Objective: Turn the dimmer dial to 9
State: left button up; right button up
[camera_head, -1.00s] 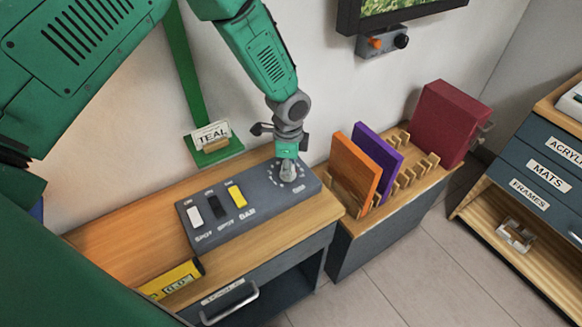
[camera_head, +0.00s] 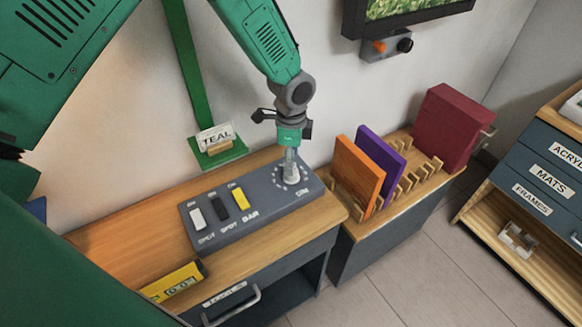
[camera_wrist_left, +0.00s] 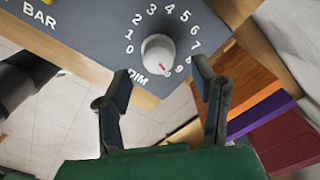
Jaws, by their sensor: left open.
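The dimmer dial (camera_head: 291,174) is a pale round knob at the right end of the grey switch panel (camera_head: 225,232). In the left wrist view the dial (camera_wrist_left: 157,50) has a ring of numbers around it and the word DIM below. Its red mark points down and slightly right, near the 9 but on the DIM side of it. My left gripper (camera_head: 291,158) is above the dial in the head view. In the left wrist view its fingers (camera_wrist_left: 161,78) are spread apart with nothing between them, and the dial shows just beyond their tips. My right gripper is not in view.
White, black and yellow switches (camera_head: 240,198) stand on the panel's left part. A yellow level (camera_head: 172,283) lies at the wooden top's front edge. A TEAL card (camera_head: 215,136) rests on a green ledge behind. Orange (camera_head: 358,172) and purple boards stand in a rack to the right.

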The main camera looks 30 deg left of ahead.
pick_arm(q)
notch_tip(320, 180, up, 7)
jog(key=shift+a, duration=0.35)
jog(key=shift+r, duration=0.1)
jog(key=f+m+b, duration=0.1)
jog(key=f, duration=0.3)
jog(key=f+m+b, duration=0.1)
jog(key=f, duration=0.3)
jog(key=f+m+b, duration=0.1)
jog(key=f+b, duration=0.1)
jog(key=f, duration=0.2)
jog(key=shift+d+m, duration=0.3)
jog(key=shift+d, duration=0.1)
jog(key=shift+r, duration=0.1)
jog(key=shift+c, duration=0.4)
